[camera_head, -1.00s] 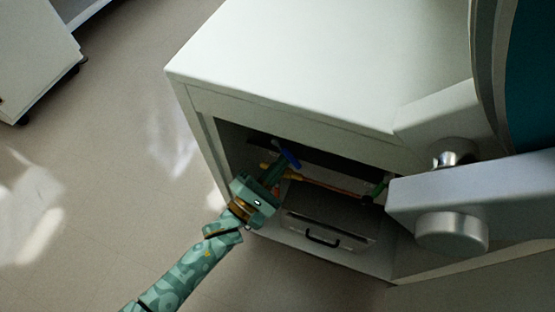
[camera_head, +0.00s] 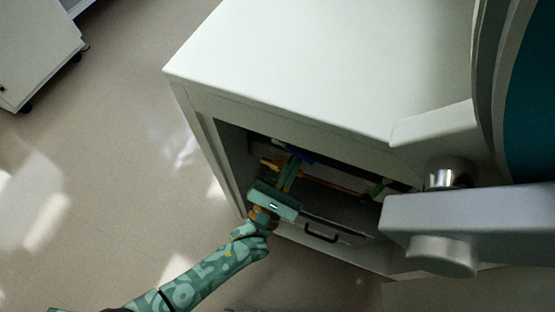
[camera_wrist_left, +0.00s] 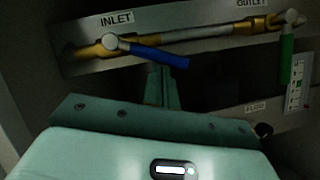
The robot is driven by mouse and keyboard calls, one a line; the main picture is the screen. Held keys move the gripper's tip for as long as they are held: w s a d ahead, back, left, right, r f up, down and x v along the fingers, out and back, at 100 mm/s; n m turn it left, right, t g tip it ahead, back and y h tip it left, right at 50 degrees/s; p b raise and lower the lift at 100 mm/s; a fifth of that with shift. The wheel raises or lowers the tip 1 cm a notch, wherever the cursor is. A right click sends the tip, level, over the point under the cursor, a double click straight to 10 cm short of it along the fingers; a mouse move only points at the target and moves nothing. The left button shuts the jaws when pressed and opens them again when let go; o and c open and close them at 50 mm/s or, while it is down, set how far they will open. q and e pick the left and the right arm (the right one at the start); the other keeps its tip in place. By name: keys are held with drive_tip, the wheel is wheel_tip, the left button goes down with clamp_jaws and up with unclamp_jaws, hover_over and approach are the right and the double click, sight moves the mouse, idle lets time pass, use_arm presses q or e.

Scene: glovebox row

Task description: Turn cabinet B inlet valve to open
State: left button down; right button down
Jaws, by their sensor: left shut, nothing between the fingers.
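The inlet valve handle is a blue lever (camera_wrist_left: 160,57) under the INLET label (camera_wrist_left: 117,20) in the left wrist view. It runs to the right from its pivot, nearly along the pipe and tilted slightly down. In the head view a bit of the blue lever (camera_head: 300,155) shows inside the open cabinet (camera_head: 233,165). My left gripper (camera_head: 292,165) reaches into the cabinet, shut and empty. In the wrist view its fingers (camera_wrist_left: 161,80) end just below the lever's middle; I cannot tell whether they touch it. My right gripper is not in view.
A green outlet lever (camera_wrist_left: 287,58) hangs down to the right of the inlet lever. A brass and grey pipe (camera_wrist_left: 200,33) joins the valves. A panel with a black handle (camera_head: 320,236) lies below them. The cabinet's white top (camera_head: 300,60) overhangs the opening. Open floor lies to the left.

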use_arm(q)
drive_tip(key=shift+s+d+r+n+t+y, duration=0.1)
drive_tip(key=shift+d+r+n+t+y, duration=0.2)
drive_tip(key=shift+n+y, duration=0.65)
drive_tip(key=shift+s+d+r+n+t+y, duration=0.1)
drive_tip(key=shift+d+r+n+t+y, duration=0.25)
drive_tip(key=shift+n, duration=1.1)
drive_tip(key=shift+s+d+r+n+t+y, duration=0.15)
drive_tip(key=shift+r+n+t+y, duration=0.35)
drive_tip(key=shift+n, duration=0.7)
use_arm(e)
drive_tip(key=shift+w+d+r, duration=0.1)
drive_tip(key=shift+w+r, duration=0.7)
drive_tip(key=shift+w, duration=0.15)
use_arm(q)
drive_tip(key=shift+f+b, duration=0.1)
drive_tip(key=shift+b, duration=0.25)
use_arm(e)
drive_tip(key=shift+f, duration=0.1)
